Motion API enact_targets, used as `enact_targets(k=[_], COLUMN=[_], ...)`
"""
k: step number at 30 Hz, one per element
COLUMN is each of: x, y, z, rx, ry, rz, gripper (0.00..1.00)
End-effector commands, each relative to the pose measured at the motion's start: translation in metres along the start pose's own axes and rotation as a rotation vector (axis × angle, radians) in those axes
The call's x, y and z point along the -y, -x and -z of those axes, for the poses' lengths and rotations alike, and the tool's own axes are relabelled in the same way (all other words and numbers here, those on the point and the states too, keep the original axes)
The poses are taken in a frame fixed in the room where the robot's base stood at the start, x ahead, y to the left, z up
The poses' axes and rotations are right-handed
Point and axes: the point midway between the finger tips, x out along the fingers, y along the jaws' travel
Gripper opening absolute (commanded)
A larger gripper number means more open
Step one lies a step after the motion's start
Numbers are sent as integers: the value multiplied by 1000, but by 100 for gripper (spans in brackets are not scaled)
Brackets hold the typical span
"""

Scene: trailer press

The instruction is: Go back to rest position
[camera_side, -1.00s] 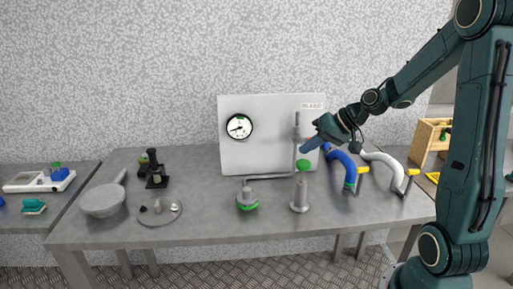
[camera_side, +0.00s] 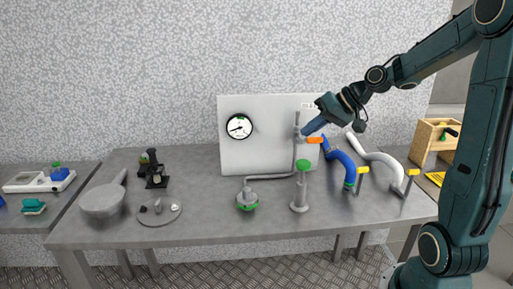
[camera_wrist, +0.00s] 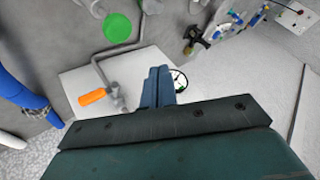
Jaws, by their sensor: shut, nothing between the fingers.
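My gripper (camera_side: 306,130) is shut and empty. In the side view it is raised in front of the grey panel, near the vertical pipe (camera_side: 297,150) and above the orange valve handle (camera_side: 315,140). I cannot tell whether it touches the pipe. In the wrist view the shut blue fingers (camera_wrist: 158,86) point toward the panel, with the orange handle (camera_wrist: 92,97) to their left and the gauge (camera_wrist: 180,80) just right of them. The green-topped press post (camera_side: 303,166) stands on the table below, and its green top (camera_wrist: 117,28) shows in the wrist view.
Blue hose (camera_side: 340,160) and white hose (camera_side: 383,160) stand at the table's right. The wall panel (camera_side: 265,110) stands behind. A pan (camera_side: 102,201), a microscope (camera_side: 155,172) and a round plate (camera_side: 160,212) sit at the left. A wooden box (camera_side: 428,138) is at far right.

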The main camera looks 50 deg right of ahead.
Motion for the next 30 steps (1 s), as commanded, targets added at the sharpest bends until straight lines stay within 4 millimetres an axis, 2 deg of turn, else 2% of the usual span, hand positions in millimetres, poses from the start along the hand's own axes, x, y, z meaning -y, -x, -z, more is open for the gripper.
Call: enact_targets(k=[17, 23, 30], x=[5, 27, 67], y=[0, 1, 12], z=[-3, -19, -59], rx=[7, 46, 117], ry=[14, 76, 207], rz=[-6, -44, -130], gripper=[0, 0, 0])
